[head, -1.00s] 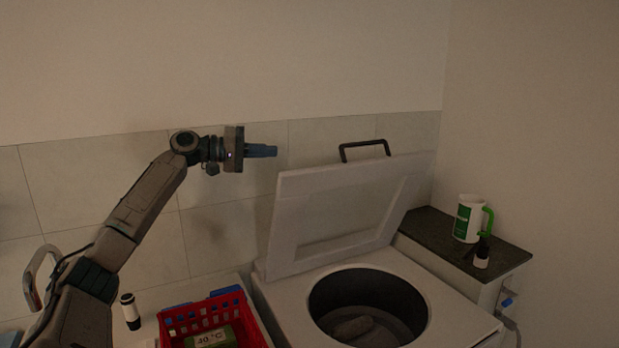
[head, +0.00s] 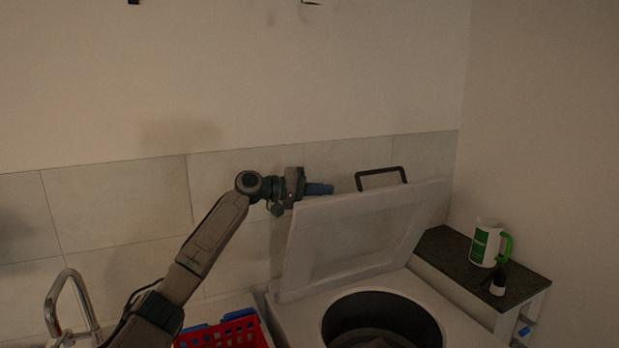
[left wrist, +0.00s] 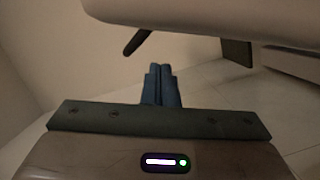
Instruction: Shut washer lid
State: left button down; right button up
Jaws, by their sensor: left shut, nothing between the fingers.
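The white washer lid (head: 362,236) stands open, tilted up at the back of the washer (head: 300,318), with a dark handle (head: 381,178) on its top edge. The round drum opening (head: 384,318) is uncovered, with something grey inside. My left gripper (head: 325,189) is shut and empty, close to the lid's upper left corner in the head view and left of the handle. In the left wrist view the blue fingers (left wrist: 161,87) are together, with the pale lid (left wrist: 215,22) across the top and a dark piece of the handle (left wrist: 137,42). I cannot tell whether the gripper touches the lid. My right gripper is not visible.
A red basket (head: 226,332) stands left of the washer, near a metal tap (head: 70,290). On the right, a dark shelf (head: 450,258) holds a white and green jug (head: 486,243) and a small dark-capped bottle (head: 498,284). The tiled wall is close behind the lid.

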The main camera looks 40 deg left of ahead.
pick_arm(q)
jog(key=shift+s+d+f+p, duration=0.15)
jog(key=shift+s+d+p, duration=0.2)
jog(key=shift+s+d, duration=0.3)
jog(key=shift+d+f, duration=0.2)
jog(key=shift+d, duration=0.2)
jog(key=shift+d+f, duration=0.1)
jog(key=shift+f, duration=0.05)
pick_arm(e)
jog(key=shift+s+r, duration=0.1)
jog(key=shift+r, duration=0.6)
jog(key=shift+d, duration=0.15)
